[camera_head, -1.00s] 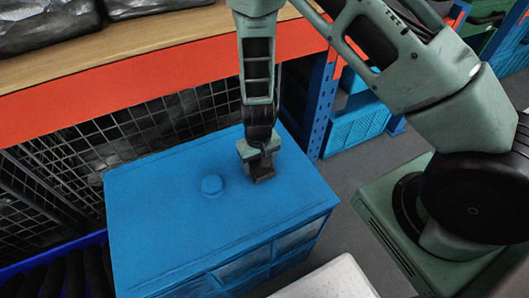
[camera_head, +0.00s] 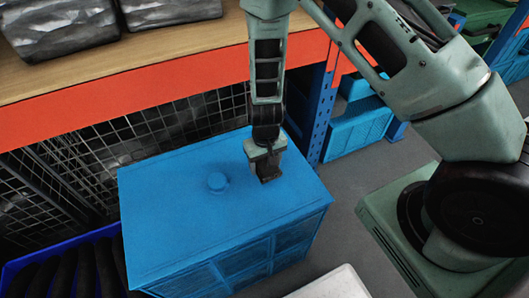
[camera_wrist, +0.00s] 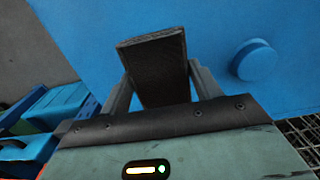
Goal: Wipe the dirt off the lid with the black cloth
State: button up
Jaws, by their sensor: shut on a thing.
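The knob also shows right of my gripper in the wrist view (camera_wrist: 255,60). My gripper (camera_head: 268,172) is over the right part of the lid, pointing down. It is shut on the black cloth (camera_wrist: 158,68), a dark folded block between the two fingers. The cloth's lower end is at or just above the lid; I cannot tell if it touches. I cannot make out clear dirt on the lid.
A wooden shelf with an orange beam (camera_head: 120,92) stands behind the tank, with black wrapped packs (camera_head: 62,28) on it. A blue crate of dark tubes (camera_head: 62,268) is at the lower left. A white surface (camera_head: 335,284) is in front. A blue upright (camera_head: 320,115) stands right.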

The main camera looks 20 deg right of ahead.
aim_at(264, 163)
jog(key=shift+r+p, duration=1.15)
jog(key=shift+r, duration=0.55)
jog(key=shift+a+f, duration=0.1)
